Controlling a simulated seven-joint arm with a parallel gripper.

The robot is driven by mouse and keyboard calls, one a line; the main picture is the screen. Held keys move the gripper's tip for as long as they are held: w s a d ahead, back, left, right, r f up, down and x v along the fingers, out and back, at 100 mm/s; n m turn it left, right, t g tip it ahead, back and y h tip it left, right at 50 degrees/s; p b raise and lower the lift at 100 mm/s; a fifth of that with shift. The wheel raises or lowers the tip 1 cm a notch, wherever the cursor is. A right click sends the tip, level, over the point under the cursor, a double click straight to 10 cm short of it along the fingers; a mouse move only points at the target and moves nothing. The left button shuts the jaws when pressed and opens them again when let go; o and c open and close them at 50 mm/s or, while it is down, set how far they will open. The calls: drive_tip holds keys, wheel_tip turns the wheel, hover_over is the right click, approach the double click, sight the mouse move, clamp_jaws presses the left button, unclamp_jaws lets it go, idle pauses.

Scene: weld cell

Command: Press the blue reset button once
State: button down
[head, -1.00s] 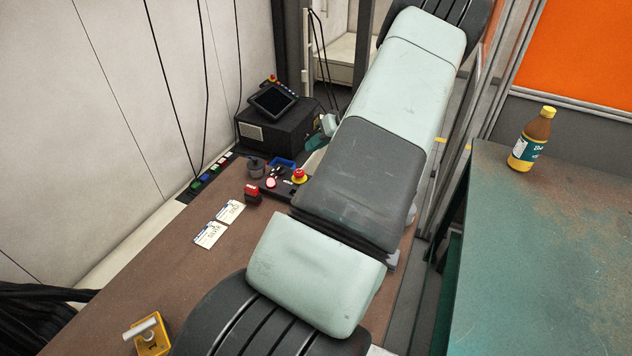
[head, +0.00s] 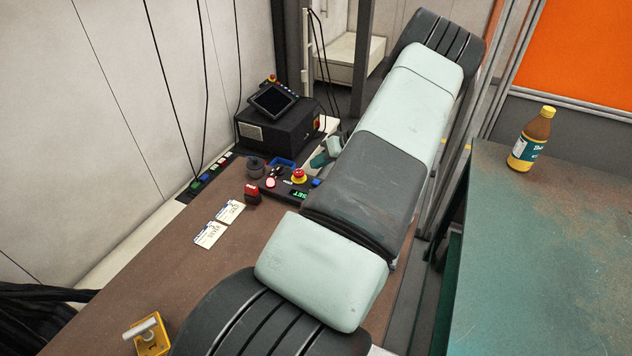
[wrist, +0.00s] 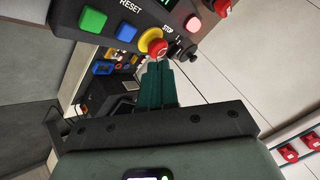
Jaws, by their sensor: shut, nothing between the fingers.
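The blue button (head: 316,183) is at the right end of a dark control panel (head: 283,190), beside my arm. In the wrist view the blue button (wrist: 127,32) is square, between a green button (wrist: 92,19) and the red-and-yellow emergency stop (wrist: 152,42). The word RESET is printed by the blue and green buttons. My gripper (wrist: 158,65) has its teal fingers together and empty. The fingertips appear just below the emergency stop and to the right of the blue button; their height over the panel is unclear. In the head view my gripper (head: 319,161) is partly hidden behind my arm.
The emergency stop (head: 299,176) stands up beside the blue button. A black box with a screen (head: 275,118) is behind. A bottle (head: 531,140) stands on the green table.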

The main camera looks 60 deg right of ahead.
drive_tip(key=shift+f, duration=1.7)
idle(0.7)
drive_tip(key=shift+f, duration=0.4)
drive_tip(key=shift+f, duration=0.45)
idle(0.6)
idle(0.3)
drive_tip(key=shift+r, duration=0.9)
drive_tip(key=shift+r, duration=2.5)
